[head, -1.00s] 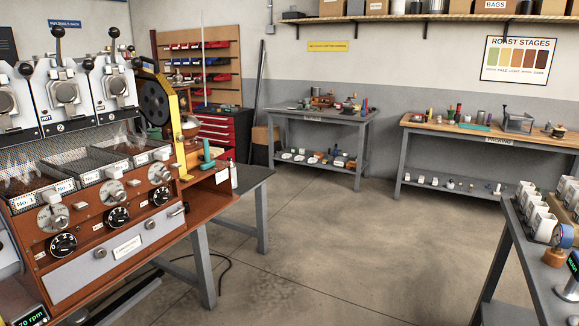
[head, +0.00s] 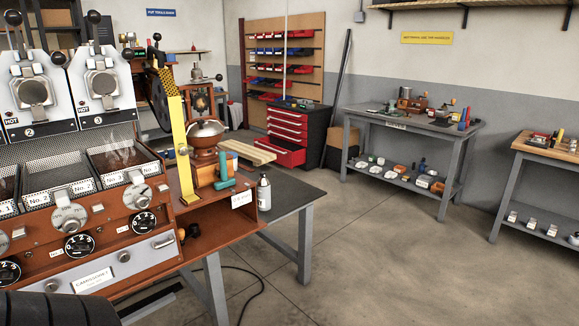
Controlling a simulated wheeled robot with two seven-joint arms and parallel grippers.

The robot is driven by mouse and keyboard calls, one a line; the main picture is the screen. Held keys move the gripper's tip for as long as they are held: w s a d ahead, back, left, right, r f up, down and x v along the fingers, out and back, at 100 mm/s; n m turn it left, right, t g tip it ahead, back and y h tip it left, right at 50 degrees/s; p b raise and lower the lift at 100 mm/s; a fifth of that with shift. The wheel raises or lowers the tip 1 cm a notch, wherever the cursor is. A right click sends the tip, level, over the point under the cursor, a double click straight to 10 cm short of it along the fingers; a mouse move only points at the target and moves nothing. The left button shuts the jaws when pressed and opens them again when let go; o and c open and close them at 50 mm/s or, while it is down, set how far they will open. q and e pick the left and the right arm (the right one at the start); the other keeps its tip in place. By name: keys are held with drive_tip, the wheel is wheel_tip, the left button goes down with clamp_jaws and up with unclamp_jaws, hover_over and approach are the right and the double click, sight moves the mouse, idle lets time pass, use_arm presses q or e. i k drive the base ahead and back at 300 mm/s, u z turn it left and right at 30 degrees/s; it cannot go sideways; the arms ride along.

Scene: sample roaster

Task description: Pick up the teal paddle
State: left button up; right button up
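A small teal object (head: 223,178), which looks like the teal paddle, is at the right end of the wooden roaster (head: 150,232). It has an upright part and a flatter part at its foot, beside the copper-coloured vessel (head: 205,140). It is too small to tell exactly how it rests. Neither of my grippers is in view.
A white bottle (head: 264,190) stands right of the roaster on the dark table (head: 290,207). A yellow upright strip (head: 183,150) rises left of the teal object. A red tool cabinet (head: 288,135) and grey workbench (head: 425,130) stand behind.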

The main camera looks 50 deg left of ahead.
sight(226, 182)
drive_tip(key=u, duration=0.45)
drive_tip(key=i, duration=2.1)
drive_tip(key=u, duration=1.1)
